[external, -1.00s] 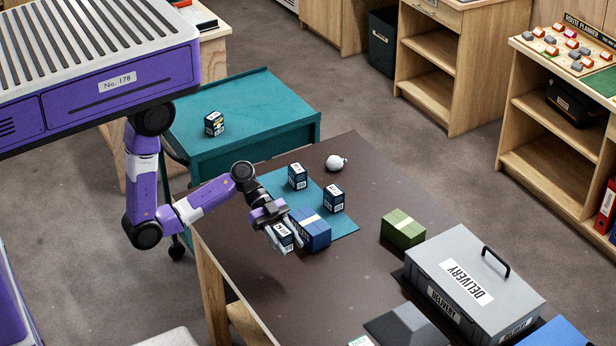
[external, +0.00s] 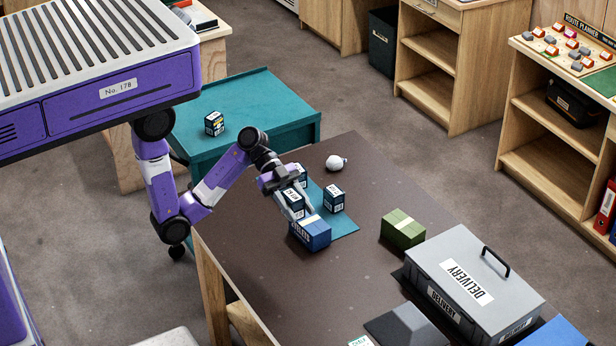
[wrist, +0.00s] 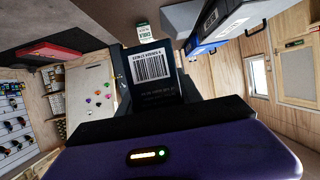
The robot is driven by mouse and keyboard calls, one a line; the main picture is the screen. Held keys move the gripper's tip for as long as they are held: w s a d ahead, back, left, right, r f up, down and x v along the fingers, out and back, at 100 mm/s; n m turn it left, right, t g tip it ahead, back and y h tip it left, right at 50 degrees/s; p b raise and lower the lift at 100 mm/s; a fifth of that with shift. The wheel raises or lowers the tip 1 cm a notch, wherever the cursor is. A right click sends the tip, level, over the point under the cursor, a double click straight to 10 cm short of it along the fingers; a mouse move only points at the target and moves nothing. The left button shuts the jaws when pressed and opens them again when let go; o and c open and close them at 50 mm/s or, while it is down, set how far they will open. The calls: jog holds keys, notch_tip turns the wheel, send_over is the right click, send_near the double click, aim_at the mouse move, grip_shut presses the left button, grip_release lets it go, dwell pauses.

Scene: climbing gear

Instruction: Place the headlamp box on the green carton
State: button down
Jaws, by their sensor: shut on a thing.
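My gripper (external: 292,194) is shut on a small dark navy box (external: 293,206) with a white label. It holds the box up beside or above the blue carton (external: 311,232); I cannot tell the exact gap. In the wrist view the held box (wrist: 152,88) shows a white barcode and small print. Its name is too small to read, so I cannot confirm that it is the headlamp box. The green carton (external: 403,231) with a pale band stands on the brown table to the right of my gripper, with nothing on top.
Two similar dark boxes stand on the teal mat (external: 346,224): one (external: 334,199) clear, one (external: 302,172) partly hidden by my gripper. A white round thing (external: 336,162) lies behind. A grey delivery case (external: 475,282) stands right of the green carton. Another box (external: 214,123) is on the teal cart.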

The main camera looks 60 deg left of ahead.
jog(key=w+d+r+b, duration=0.2)
jog(key=w+d+b, duration=0.1)
jog(key=w, duration=1.1)
notch_tip(320, 180, up, 3)
jog(key=n+t+y+b, duration=0.1)
jog(key=n+t+b, duration=0.1)
jog(key=n+t, duration=0.2)
send_over(404, 230)
jog(key=shift+t, duration=0.3)
notch_tip(404, 230, down, 19)
jog(key=shift+r+p, duration=0.1)
jog(key=shift+p, duration=0.85)
jog(key=shift+f, duration=0.25)
jog(key=c, duration=0.8)
grip_release()
jog(key=shift+r, duration=0.1)
jog(key=shift+r, duration=0.1)
jog(key=b+v, duration=0.1)
jog(key=v, duration=1.1)
